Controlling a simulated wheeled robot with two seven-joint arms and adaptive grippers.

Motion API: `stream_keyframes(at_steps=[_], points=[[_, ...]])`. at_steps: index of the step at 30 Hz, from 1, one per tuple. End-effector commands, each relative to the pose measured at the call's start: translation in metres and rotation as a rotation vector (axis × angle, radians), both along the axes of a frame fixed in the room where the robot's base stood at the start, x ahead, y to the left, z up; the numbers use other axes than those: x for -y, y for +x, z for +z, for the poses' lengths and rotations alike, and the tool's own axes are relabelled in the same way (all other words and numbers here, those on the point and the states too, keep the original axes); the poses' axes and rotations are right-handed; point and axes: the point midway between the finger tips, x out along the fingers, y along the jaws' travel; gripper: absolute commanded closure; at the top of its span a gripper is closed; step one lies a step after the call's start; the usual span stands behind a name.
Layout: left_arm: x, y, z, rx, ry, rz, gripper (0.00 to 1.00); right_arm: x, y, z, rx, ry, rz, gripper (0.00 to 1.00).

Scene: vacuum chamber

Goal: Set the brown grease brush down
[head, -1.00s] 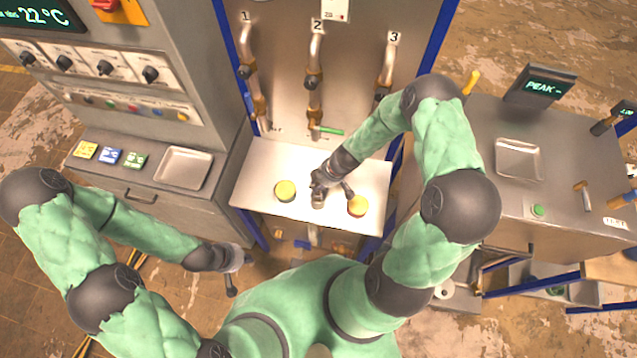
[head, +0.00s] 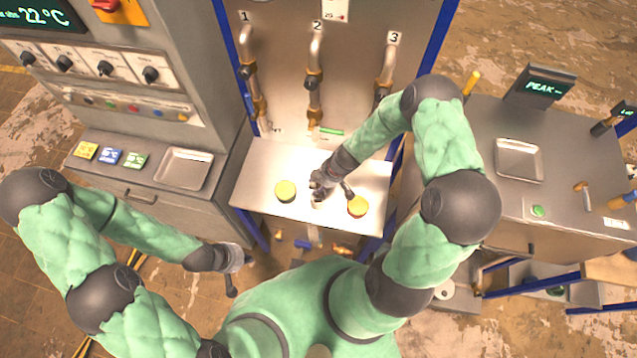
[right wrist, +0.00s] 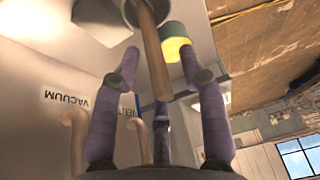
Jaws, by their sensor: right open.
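The brown grease brush shows in the right wrist view as a brown handle (right wrist: 154,58) pointing between my spread fingers. Its far end meets a round grey piece (right wrist: 128,14) at the top edge; whether this is a holder or part of the brush I cannot tell. My right gripper (head: 318,186) is open, low over the white table; it also shows in the right wrist view (right wrist: 158,65), its fingers apart from the handle. In the head view my gripper mostly hides the brush. My left gripper (head: 234,272) hangs left of the table, its jaws unclear.
The white table (head: 262,160) bears two yellow-topped jars, one left (head: 285,191) and one right (head: 357,207) of my right gripper. Numbered pipes (head: 315,75) rise behind. A green-handled item (head: 331,132) lies near the back.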

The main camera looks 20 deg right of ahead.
Motion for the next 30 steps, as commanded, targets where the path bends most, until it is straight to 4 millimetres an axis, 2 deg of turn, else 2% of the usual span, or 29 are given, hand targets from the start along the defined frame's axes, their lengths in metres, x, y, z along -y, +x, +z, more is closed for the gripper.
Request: stream_keyframes(at_steps=[3, 18, 25, 30], points=[[0.000, 0.000, 0.016, 0.000, 0.000, 0.000, 1.00, 0.000, 0.000, 0.013, 0.000, 0.000, -0.001, 0.57], [0.000, 0.000, 0.020, 0.000, 0.000, 0.000, 1.00, 0.032, -0.020, 0.100, 0.003, -0.002, -0.002, 0.57], [0.000, 0.000, 0.021, 0.000, 0.000, 0.000, 1.00, 0.037, -0.025, 0.116, -0.002, 0.000, -0.004, 0.57], [0.000, 0.000, 0.021, 0.000, 0.000, 0.000, 1.00, 0.025, -0.033, 0.106, -0.057, 0.015, -0.080, 0.57]])
